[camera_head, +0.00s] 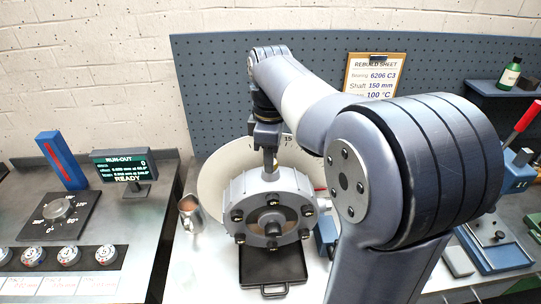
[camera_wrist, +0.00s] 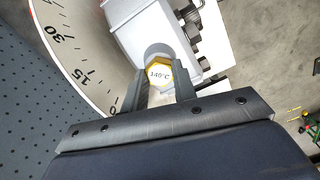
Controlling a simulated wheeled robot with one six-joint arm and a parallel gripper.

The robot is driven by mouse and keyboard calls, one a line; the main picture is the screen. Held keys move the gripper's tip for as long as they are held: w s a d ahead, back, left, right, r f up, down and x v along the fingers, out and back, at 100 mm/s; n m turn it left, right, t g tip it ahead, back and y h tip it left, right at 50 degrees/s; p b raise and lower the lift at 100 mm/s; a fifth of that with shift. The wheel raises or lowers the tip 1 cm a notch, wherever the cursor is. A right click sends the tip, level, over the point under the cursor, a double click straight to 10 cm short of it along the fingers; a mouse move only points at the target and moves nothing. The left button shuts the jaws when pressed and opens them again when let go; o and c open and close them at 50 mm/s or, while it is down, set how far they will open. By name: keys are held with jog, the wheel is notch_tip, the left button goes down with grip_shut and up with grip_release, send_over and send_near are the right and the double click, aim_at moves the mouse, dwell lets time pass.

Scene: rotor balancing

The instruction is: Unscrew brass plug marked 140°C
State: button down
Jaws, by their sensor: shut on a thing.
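The brass plug marked 140°C (camera_wrist: 159,74) shows yellow in the wrist view, seated in a round grey boss on the housing. My gripper (camera_wrist: 160,88) has a finger on each side of it and is shut on it. In the head view my gripper (camera_head: 269,150) points down at the top of the grey round housing (camera_head: 270,205), and the plug is hidden there. The housing has several dark bolts around its front face.
A large pale dial (camera_head: 215,185) stands behind the housing. A run-out display (camera_head: 124,167) reads READY on the left bench.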

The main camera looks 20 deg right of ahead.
jog(key=n, duration=1.1)
jog(key=shift+r, duration=0.1)
jog(key=shift+r, duration=0.15)
jog(key=shift+r, duration=0.75)
jog(key=shift+r, duration=0.2)
jog(key=shift+r, duration=2.4)
